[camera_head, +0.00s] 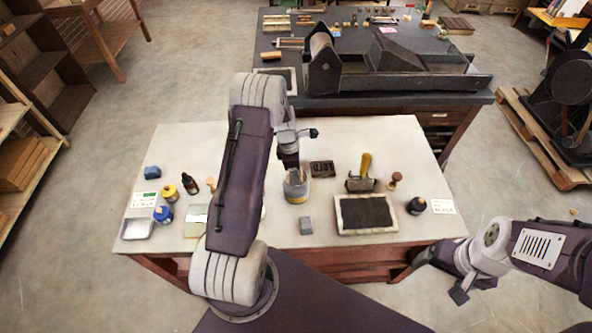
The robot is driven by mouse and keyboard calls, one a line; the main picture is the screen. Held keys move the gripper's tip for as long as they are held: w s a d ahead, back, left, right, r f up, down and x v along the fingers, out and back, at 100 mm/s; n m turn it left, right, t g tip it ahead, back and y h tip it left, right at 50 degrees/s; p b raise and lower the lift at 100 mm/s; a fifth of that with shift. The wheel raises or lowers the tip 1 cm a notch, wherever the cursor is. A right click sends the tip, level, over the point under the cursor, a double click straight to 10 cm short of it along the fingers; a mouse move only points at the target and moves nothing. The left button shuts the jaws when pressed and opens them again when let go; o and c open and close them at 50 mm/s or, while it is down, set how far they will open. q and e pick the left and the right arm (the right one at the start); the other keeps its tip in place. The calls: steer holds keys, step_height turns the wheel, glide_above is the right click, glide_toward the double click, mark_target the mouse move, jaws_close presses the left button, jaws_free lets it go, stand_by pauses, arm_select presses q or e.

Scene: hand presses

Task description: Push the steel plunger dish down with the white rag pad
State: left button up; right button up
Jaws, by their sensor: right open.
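A small can-like vessel with a grey top and yellowish lower part (296,190) stands near the middle of the pale table; it looks like the plunger dish, but details are too small to be sure. My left gripper (294,172) points down right over it, and its fingertips are too small to read. I cannot tell whether they touch the vessel or hold a pad. A pale, folded-looking item (196,217) lies left of my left arm, partly covered by it; I cannot tell if it is the rag pad. My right gripper (438,279) is open and empty off the table's front right edge.
An inking slab (364,214) lies right of the vessel, with a yellow-handled roller (362,178) behind it. Bottles and jars stand at left, and a dark bottle (416,205) at right. The dark press table (400,101) is behind.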

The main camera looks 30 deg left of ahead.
arm_select(q)
steer(key=shift+f+b, duration=0.45)
steer(key=shift+f, duration=0.35)
stand_by(0.5)
steer(key=shift+f, duration=0.1)
stand_by(1.3)
step_height(320, 180, up, 7)
steer(key=p, duration=0.6)
steer(key=shift+p, duration=0.4)
